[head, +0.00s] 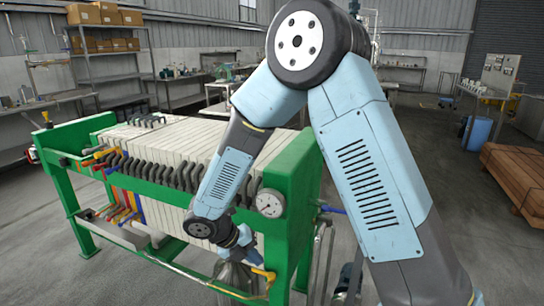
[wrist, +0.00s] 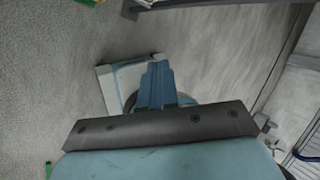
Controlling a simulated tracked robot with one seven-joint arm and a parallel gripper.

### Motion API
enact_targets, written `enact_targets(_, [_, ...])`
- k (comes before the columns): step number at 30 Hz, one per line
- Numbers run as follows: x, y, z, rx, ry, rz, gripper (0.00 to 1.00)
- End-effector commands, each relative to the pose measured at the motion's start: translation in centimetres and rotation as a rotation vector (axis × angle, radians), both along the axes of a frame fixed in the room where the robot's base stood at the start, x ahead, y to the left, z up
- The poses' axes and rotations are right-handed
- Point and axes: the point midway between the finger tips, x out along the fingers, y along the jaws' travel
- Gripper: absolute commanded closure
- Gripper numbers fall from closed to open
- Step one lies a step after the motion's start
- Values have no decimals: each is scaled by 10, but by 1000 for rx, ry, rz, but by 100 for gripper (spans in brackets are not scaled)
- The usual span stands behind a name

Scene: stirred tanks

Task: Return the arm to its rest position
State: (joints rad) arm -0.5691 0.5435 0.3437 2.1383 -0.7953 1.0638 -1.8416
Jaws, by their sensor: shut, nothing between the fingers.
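My arm rises from the lower right of the head view, bends at a high elbow and slopes down to the left. Its end, my gripper (head: 243,245), hangs low in front of the green-framed filter press (head: 290,190). It appears close to a yellow valve handle (head: 263,273); I cannot tell the gap between them. The fingertips are not clear in the head view. In the wrist view, the blue fingers of my gripper (wrist: 157,72) are together above the dark bar, with nothing between them. Grey floor lies beyond them.
The press has a round gauge (head: 270,203) and a row of dark plate handles. Wooden planks (head: 515,178) and a blue drum (head: 477,133) stand at the right. Shelves with cardboard boxes (head: 93,14) stand at the back left. Open floor lies right of my arm.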

Motion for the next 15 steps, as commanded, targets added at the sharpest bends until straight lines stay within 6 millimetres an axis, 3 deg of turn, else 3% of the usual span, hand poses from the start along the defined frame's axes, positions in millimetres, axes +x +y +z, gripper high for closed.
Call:
enact_targets(3, [8,-26,35,59,-108,-194,100])
enact_targets(15, [6,-110,131,264,-448,-869,100])
